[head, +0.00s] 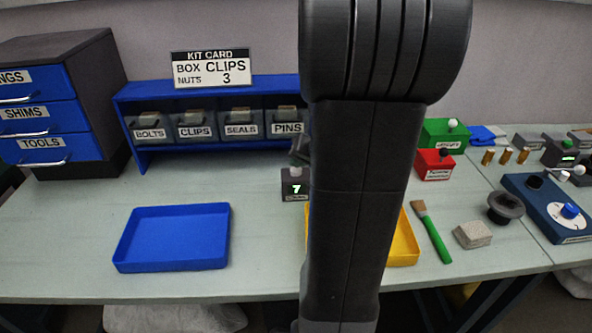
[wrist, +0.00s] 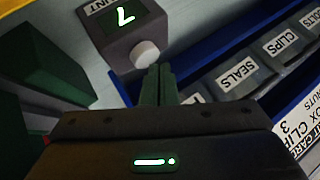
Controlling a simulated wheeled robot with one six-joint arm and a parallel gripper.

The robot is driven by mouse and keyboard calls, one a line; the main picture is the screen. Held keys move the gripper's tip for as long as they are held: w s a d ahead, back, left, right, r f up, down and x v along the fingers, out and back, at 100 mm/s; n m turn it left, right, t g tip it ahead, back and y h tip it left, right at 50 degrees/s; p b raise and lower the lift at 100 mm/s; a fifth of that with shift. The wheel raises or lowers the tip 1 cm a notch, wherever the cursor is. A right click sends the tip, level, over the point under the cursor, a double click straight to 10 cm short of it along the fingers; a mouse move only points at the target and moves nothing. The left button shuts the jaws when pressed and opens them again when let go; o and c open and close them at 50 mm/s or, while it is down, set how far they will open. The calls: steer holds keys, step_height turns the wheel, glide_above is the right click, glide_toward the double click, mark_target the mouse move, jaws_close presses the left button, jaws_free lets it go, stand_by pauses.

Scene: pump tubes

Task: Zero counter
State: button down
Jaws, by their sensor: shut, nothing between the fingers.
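The counter (head: 295,186) is a small dark box on the bench in front of the blue bin rack, and its lit display reads 7. In the wrist view the counter (wrist: 127,28) also shows 7, with a round white knob (wrist: 145,53) on its side. My gripper (wrist: 158,72) is shut and empty, its narrow green fingertips just beside the white knob; I cannot tell whether they touch it. In the head view my arm hides most of the gripper.
A blue rack (head: 120,92) holds bins for bolts, clips, seals and pins. A blue tray (head: 172,265) lies front left, and a yellow tray (head: 404,258) is partly behind my arm. A brush (head: 432,232) and sponge (head: 472,235) lie to the right.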

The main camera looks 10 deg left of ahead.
steer(key=shift+f+b, duration=0.6)
steer(key=shift+b, duration=0.15)
stand_by(0.6)
stand_by(0.3)
steer(key=shift+r+p, duration=0.65)
steer(key=shift+r, duration=0.4)
steer(key=shift+r+p, duration=1.7)
steer(key=shift+r, duration=0.8)
steer(key=shift+f, duration=0.15)
